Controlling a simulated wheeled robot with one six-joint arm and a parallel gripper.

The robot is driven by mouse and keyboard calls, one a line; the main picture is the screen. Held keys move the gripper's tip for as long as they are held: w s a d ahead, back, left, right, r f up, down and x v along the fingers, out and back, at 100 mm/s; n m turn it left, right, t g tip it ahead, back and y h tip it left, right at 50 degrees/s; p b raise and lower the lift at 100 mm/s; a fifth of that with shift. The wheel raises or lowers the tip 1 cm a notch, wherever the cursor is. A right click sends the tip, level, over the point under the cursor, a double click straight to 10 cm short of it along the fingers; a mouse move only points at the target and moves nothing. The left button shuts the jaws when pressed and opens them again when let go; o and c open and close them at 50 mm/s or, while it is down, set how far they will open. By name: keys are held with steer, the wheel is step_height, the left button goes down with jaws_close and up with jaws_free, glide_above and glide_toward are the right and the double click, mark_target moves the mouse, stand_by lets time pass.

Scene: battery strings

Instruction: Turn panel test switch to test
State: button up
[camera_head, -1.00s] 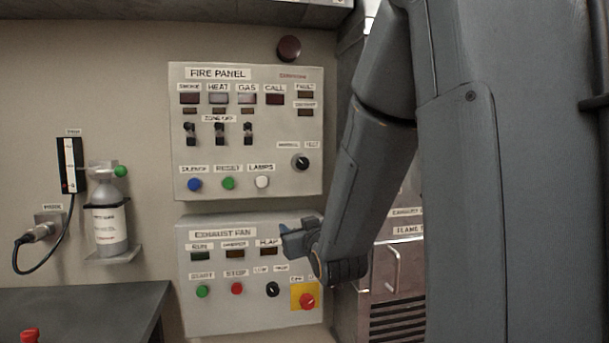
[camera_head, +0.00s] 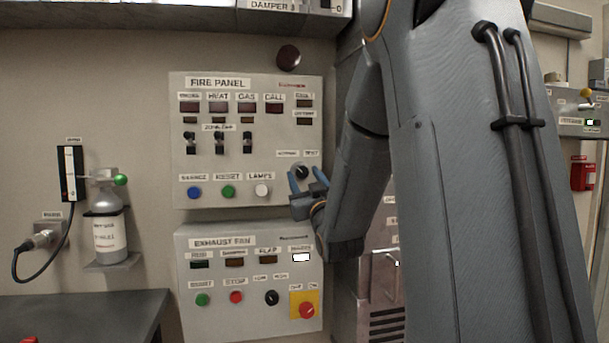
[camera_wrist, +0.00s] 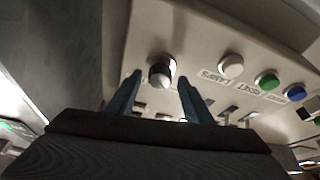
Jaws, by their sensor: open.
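The fire panel (camera_head: 270,150) is a pale box on the wall. Its test switch is a round black knob (camera_head: 302,171) at the panel's lower right, under two small labels. My gripper (camera_head: 308,177) is at this knob, with its two blue fingers open, one on each side. In the wrist view the knob (camera_wrist: 161,72), dark with a lighter face, lies between and just beyond the open fingertips (camera_wrist: 158,84). No contact with the knob can be made out. The knob's pointer direction is too unclear to read.
White, green and blue buttons (camera_head: 228,191) sit left of the knob, below several toggle switches (camera_head: 219,143). The exhaust fan panel (camera_head: 215,325) is just below, with a red knob on a yellow plate (camera_head: 306,310). A gas bottle (camera_head: 110,230) hangs on the left.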

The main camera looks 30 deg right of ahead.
steer(key=shift+w+r, duration=0.1)
steer(key=shift+w, duration=0.1)
steer(key=c, duration=1)
